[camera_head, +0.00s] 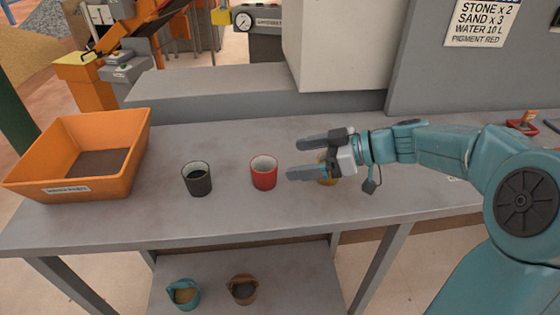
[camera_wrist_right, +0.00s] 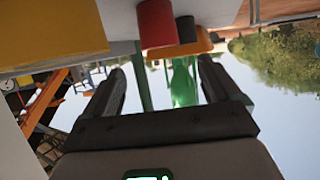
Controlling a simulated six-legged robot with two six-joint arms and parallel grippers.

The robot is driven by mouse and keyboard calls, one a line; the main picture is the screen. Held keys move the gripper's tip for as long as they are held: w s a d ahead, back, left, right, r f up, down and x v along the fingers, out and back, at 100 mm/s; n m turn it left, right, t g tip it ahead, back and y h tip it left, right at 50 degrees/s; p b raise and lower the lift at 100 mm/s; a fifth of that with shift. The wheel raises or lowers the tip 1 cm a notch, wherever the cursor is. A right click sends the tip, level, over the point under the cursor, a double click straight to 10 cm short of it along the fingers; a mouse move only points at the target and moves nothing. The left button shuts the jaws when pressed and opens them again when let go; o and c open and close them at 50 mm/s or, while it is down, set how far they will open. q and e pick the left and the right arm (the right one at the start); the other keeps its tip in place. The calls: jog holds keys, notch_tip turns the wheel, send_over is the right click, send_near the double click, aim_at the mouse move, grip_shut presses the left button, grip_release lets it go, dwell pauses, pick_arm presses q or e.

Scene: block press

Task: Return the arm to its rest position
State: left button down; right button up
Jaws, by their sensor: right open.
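My right arm (camera_head: 440,148) reaches in from the right over the grey table. Its gripper (camera_head: 296,158) is open, with its two dark fingers apart and pointing left, and nothing shows between them. The fingers also show apart in the right wrist view (camera_wrist_right: 160,85). A red cup (camera_head: 263,174) stands upright just left of the fingertips; it shows upside down in the right wrist view (camera_wrist_right: 156,24). A yellow thing (camera_head: 328,180) is mostly hidden behind the gripper. My left gripper is in neither view.
A black cup (camera_head: 197,180) stands left of the red one. An orange tub (camera_head: 125,172) stands at the table's left end. A grey machine (camera_head: 260,90) rises along the back. A teal bucket (camera_head: 183,293) and a brown bucket (camera_head: 242,290) stand on the lower shelf. The front table strip is clear.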

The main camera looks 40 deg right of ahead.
jog(key=v, duration=0.2)
jog(key=shift+s+d+r, duration=0.1)
jog(key=shift+s+d, duration=0.1)
jog(key=shift+s, duration=0.05)
dwell(0.3)
